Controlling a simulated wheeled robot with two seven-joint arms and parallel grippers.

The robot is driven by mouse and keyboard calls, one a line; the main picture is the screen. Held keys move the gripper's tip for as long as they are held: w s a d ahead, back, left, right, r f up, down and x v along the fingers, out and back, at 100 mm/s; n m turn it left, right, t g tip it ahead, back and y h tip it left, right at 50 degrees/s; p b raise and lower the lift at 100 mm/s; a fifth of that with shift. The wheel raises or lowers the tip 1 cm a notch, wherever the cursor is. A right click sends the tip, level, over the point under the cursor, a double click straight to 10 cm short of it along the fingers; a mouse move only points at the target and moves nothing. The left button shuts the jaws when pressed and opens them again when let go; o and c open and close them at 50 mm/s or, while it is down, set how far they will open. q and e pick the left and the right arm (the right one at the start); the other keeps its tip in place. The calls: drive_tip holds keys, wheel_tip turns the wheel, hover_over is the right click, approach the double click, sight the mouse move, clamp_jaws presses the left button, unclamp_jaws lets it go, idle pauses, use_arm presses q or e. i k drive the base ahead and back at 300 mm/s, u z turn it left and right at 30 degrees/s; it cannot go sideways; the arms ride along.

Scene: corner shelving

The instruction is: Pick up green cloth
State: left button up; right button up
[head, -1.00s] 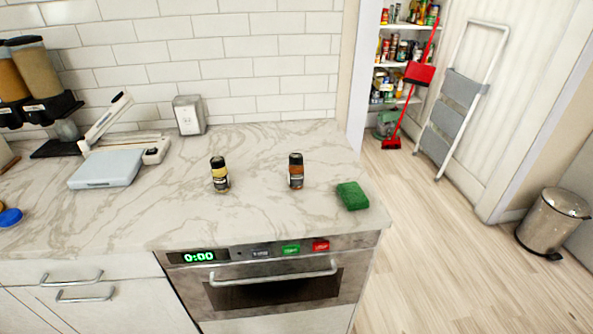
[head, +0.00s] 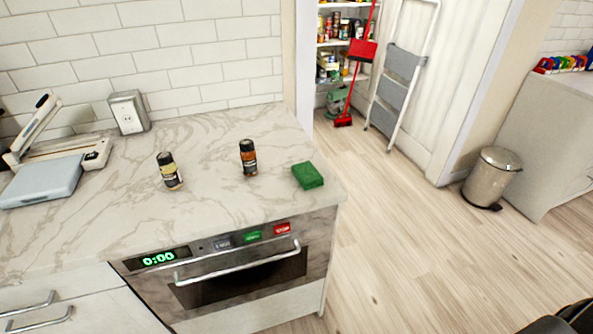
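The green cloth (head: 308,175) is a small, thick green block that looks like a folded cloth or sponge. It lies flat on the marble counter (head: 215,215), near its right end, in the head view. Nothing covers it. Neither of my grippers can be made out in this view.
Two spice jars, one yellowish (head: 169,172) and one brown (head: 248,158), stand left of the cloth. An oven (head: 240,268) is below the counter. A trash bin (head: 491,180) and stepladder (head: 398,85) stand right, beyond clear floor. An unclear dark shape (head: 568,320) fills the lower right corner.

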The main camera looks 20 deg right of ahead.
sight(306, 175)
drive_tip(key=u, duration=1.3)
drive_tip(key=k, duration=0.45)
drive_tip(key=z, duration=0.65)
